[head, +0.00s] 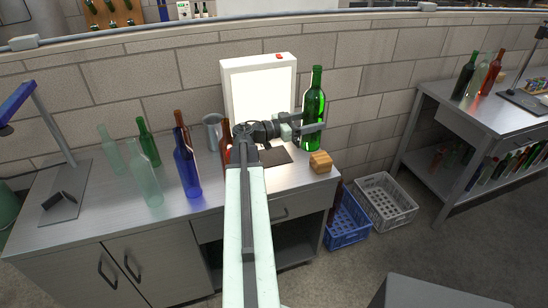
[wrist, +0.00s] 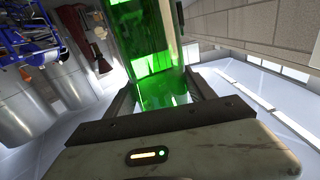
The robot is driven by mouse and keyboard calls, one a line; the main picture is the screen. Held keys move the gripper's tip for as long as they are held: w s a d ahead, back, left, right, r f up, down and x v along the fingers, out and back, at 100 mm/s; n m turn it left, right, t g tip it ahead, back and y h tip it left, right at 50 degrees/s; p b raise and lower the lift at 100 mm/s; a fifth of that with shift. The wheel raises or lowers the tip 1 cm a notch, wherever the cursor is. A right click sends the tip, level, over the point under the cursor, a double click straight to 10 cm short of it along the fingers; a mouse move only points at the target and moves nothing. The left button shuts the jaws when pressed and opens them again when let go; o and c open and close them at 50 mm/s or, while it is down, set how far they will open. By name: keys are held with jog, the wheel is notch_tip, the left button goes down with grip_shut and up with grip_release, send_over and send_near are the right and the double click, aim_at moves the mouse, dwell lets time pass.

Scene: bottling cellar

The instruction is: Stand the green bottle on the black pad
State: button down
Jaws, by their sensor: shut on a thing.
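The green bottle (head: 314,100) is upright at the right of the workbench, in front of the brick wall. My gripper (head: 312,129) is shut on its lower body. The bottle's base is a little to the right of the black pad (head: 276,157); I cannot tell whether it touches the bench. The pad lies flat in front of the light box, partly hidden by my arm. In the wrist view, the green bottle (wrist: 152,45) stands between my two gripper fingers (wrist: 160,95).
A lit white light box (head: 259,65) stands behind the pad. A wooden block (head: 320,162) sits right of the pad near the bench edge. Left of my arm stand a blue bottle (head: 187,171), a grey jug (head: 212,131), another green bottle (head: 148,146) and pale and brown bottles.

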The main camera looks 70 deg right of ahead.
jog(key=w+d+f+n+t+h+b, duration=0.3)
jog(key=w+d+f+n+t+b, duration=0.15)
jog(key=w+d+t, duration=0.35)
jog(key=w+d+f+n+t+h+b, duration=0.35)
jog(key=w+n+t, duration=0.3)
jog(key=w, duration=0.35)
notch_tip(320, 180, down, 10)
jog(key=b, duration=0.9)
jog(key=shift+s+a+m+y+b, duration=0.15)
jog(key=shift+a+m+y+b, duration=0.15)
jog(key=shift+y, duration=0.05)
jog(key=shift+f, duration=0.1)
jog(key=shift+c, duration=1.6)
grip_release()
